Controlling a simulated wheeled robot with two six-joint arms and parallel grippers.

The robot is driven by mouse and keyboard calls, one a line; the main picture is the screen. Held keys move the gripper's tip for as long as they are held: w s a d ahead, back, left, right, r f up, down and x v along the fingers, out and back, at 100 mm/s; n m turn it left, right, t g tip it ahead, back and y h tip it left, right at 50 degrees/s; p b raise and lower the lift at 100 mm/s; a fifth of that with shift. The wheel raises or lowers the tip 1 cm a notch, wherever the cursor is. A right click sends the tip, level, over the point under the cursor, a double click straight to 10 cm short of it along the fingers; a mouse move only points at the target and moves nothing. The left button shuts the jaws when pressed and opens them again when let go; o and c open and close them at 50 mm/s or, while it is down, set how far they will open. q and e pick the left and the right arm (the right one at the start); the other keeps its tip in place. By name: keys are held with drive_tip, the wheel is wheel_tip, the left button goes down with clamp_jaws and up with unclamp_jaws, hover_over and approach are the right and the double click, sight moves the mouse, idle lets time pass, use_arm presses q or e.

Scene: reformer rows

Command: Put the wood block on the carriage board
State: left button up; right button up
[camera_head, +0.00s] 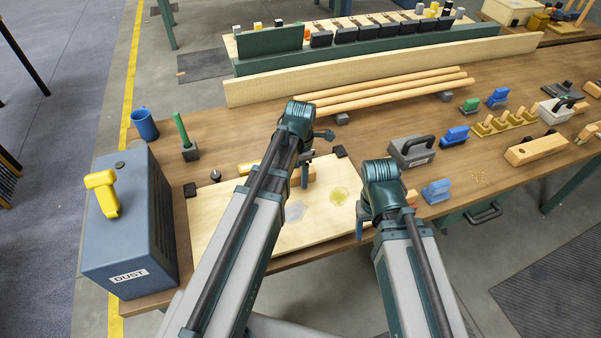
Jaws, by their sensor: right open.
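The carriage board appears to be the pale flat board (230,225) lying on the bench, with a yellow round mark and a grey patch on it. A tan wood block (297,174) shows at the board's far edge, partly hidden behind my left arm. My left gripper (305,170) is over or at this block, pointing down. Its fingers overlap in the view, so I cannot tell whether it grips the block. My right gripper (363,220) is open at the board's right edge, largely hidden by its own wrist, with no object visible in it.
A blue-grey DUST box (128,225) with a yellow handle stands left. A blue mug (144,124) and a green stick in a holder (184,135) are behind it. Long wooden rods (385,90) lie at the back. A grey handled tool (411,150) and blue blocks stand right.

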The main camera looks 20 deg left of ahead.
use_arm(q)
drive_tip(key=shift+r, duration=0.1)
wheel_tip(320, 180, up, 12)
drive_tip(key=p, duration=1.3)
drive_tip(key=s+d+m, duration=0.5)
drive_tip(key=s+m, duration=0.2)
drive_tip(key=m, duration=0.7)
drive_tip(key=s+d+m+y, duration=0.1)
drive_tip(key=s+d+m, duration=0.4)
drive_tip(key=m, duration=0.9)
drive_tip(key=shift+s+d+r+m+b, duration=0.15)
drive_tip(key=shift+s+d+m+b, duration=0.15)
drive_tip(key=shift+s, duration=0.85)
wheel_tip(320, 180, down, 3)
drive_tip(key=b, duration=0.2)
drive_tip(key=shift+r+b, duration=0.2)
drive_tip(key=shift+b, duration=0.1)
